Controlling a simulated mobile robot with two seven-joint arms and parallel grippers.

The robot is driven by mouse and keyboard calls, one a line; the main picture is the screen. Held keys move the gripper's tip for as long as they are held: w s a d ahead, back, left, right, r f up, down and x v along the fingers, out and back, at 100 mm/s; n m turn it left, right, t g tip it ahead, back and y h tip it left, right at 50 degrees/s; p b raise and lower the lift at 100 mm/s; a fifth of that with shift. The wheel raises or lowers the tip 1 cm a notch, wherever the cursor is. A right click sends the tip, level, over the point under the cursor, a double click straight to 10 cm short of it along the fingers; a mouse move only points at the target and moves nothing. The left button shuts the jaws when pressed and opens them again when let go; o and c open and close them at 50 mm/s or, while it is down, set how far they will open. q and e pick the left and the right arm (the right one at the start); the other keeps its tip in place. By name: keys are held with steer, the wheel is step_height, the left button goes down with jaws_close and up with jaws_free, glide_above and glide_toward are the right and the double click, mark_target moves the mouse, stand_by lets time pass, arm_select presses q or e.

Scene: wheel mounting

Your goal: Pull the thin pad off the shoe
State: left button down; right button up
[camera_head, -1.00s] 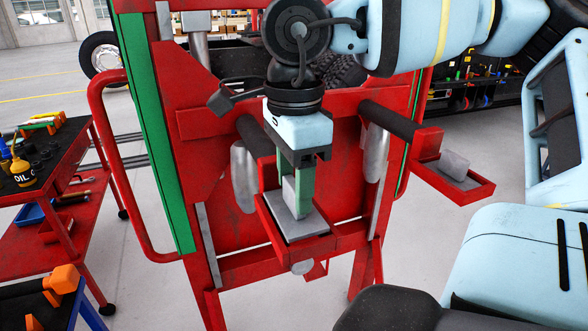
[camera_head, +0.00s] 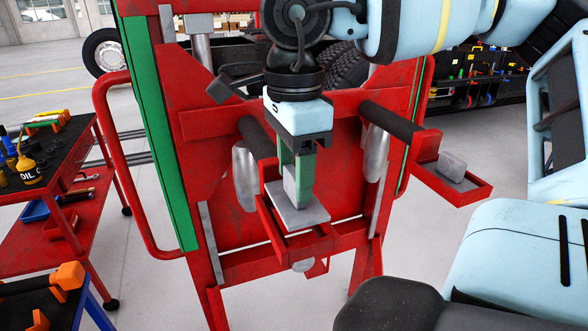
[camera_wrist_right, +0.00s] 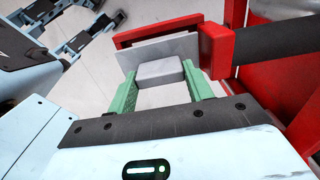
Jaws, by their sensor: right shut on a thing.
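The thin pad (camera_head: 312,213) is a flat grey plate with a light grey block as its handle. My right gripper (camera_head: 298,187) points down with its green fingers closed on the block. The plate is held just above the red tray-like shoe (camera_head: 311,247). In the right wrist view, the block (camera_wrist_right: 159,72) sits between the fingers, and the plate (camera_wrist_right: 158,53) stands apart from the red shoe (camera_wrist_right: 168,27) over part of its face. Whether an edge of the plate still touches the shoe is hard to tell. My left gripper is not seen in the head view.
A second red shoe (camera_head: 467,190) with a grey pad and block (camera_head: 452,165) sits to the right on a black arm. The red frame (camera_head: 218,150) stands close behind my gripper. A tool cart (camera_head: 60,215) is at left. Floor in front of the frame is clear.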

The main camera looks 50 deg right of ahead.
steer(key=shift+w+r+p, duration=0.15)
steer(key=shift+r+p, duration=0.2)
steer(key=shift+r, duration=0.6)
steer(key=shift+w+d+r, duration=0.1)
steer(key=shift+w+r, duration=0.05)
steer(key=shift+r, duration=0.35)
steer(key=shift+r+p, duration=0.6)
steer(key=shift+r, duration=0.2)
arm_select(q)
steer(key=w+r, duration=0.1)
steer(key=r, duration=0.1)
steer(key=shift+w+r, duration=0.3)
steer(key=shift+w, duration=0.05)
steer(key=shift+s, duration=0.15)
arm_select(e)
steer(key=shift+s+f, duration=0.1)
steer(key=shift+s, duration=0.15)
